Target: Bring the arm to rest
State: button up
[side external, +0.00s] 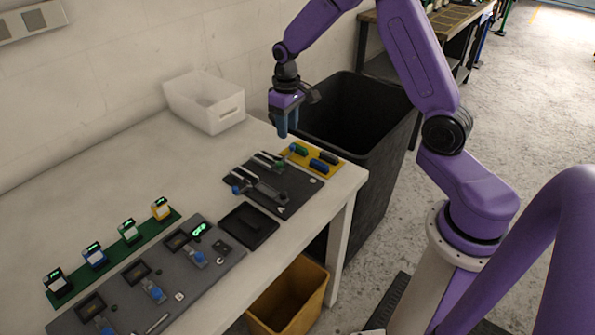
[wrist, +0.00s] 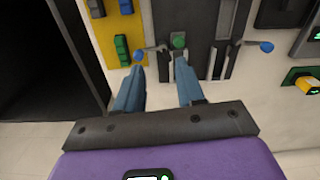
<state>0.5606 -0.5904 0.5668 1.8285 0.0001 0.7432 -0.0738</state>
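My gripper (side external: 287,122) hangs from the purple arm, fingers pointing down, above the back right part of the table. In the wrist view its two blue fingers (wrist: 159,72) are spread apart with nothing between them. Below lies a black tool mat (side external: 301,191) holding tools with blue and green knobs. In the wrist view, a green knob (wrist: 179,41) and a blue knob (wrist: 138,56) show just beyond the fingertips; the fingers appear above them, not gripping.
A yellow tray (side external: 327,170) with green and blue blocks lies beside the mat. A white bin (side external: 205,104) stands by the wall. A tall black bin (side external: 367,150) stands off the table's right end. Chargers and a grey panel (side external: 150,285) fill the front. The table's middle left is clear.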

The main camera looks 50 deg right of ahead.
jog(key=s+a+r+n, duration=0.3)
jog(key=s+a+r, duration=0.1)
jog(key=s+a, duration=0.25)
jog(key=s+a+r+n, duration=0.2)
jog(key=s+a+r, duration=0.1)
jog(key=s+a, duration=0.4)
jog(key=s+d+r+n, duration=0.1)
jog(key=s+n, duration=0.2)
jog(key=s, duration=0.7)
jog(key=s+d+r+n, duration=0.1)
jog(key=s+n, duration=0.2)
jog(key=s, duration=0.6)
jog(key=shift+s+r, duration=0.35)
jog(key=shift+r, duration=0.05)
